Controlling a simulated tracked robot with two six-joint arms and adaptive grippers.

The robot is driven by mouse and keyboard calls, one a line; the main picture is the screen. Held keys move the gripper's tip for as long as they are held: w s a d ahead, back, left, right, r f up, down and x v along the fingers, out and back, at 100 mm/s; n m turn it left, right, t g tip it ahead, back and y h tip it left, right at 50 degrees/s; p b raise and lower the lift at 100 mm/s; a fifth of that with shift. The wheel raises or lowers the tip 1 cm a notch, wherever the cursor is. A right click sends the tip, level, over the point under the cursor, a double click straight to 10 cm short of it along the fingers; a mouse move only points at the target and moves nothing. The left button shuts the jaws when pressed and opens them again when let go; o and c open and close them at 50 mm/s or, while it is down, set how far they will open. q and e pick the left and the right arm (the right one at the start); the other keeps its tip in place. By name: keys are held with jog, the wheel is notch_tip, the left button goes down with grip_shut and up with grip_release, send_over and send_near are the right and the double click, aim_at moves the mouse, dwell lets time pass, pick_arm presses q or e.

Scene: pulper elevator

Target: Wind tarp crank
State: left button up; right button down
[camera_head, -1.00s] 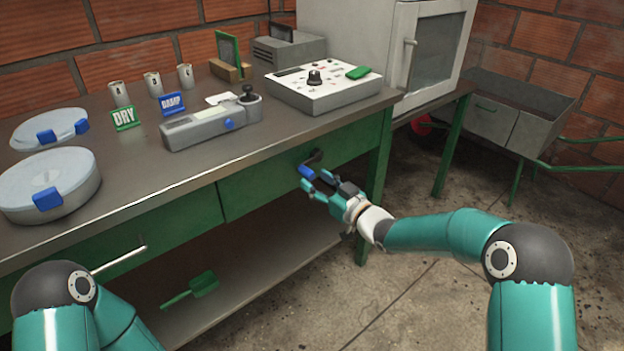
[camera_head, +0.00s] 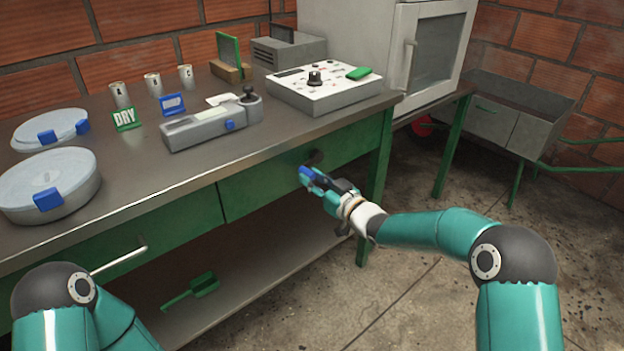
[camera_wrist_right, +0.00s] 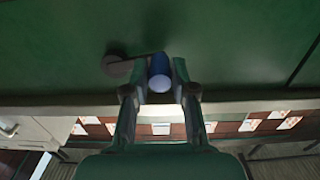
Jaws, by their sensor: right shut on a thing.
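The tarp crank has a dark arm and hub (camera_head: 315,157) on the green front of the bench, below its right part. Its blue handle (camera_head: 306,174) points out towards me. My right gripper (camera_head: 313,178) is shut on the blue handle. In the right wrist view the blue handle (camera_wrist_right: 160,74) sits between the two fingers of my right gripper (camera_wrist_right: 160,82), end towards the camera. There the dark crank arm (camera_wrist_right: 120,64) runs left from the handle to its round hub. My left gripper is not in view; only my left arm shows at the lower left.
The bench top (camera_head: 110,165) carries two round lidded containers, a grey meter (camera_head: 210,125) and a white control box (camera_head: 322,88). A white bar handle (camera_head: 120,259) juts from the bench front at left. A green scoop (camera_head: 195,289) lies on the lower shelf.

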jog(key=shift+a+r, duration=0.1)
jog(key=shift+w+d+r+m+p, duration=0.1)
jog(key=shift+r+m+p, duration=0.6)
jog(key=shift+m, duration=0.45)
jog(key=shift+d+r+m+p, duration=0.1)
jog(key=shift+r+m+p, duration=0.35)
jog(key=shift+m+p, duration=0.6)
jog(key=shift+w+d+r+m+p, duration=0.1)
jog(key=shift+r+m+p, duration=0.5)
jog(key=shift+m, duration=0.7)
jog(key=c, duration=0.9)
grip_release()
jog(key=v, duration=1.2)
jog(key=shift+f, duration=0.1)
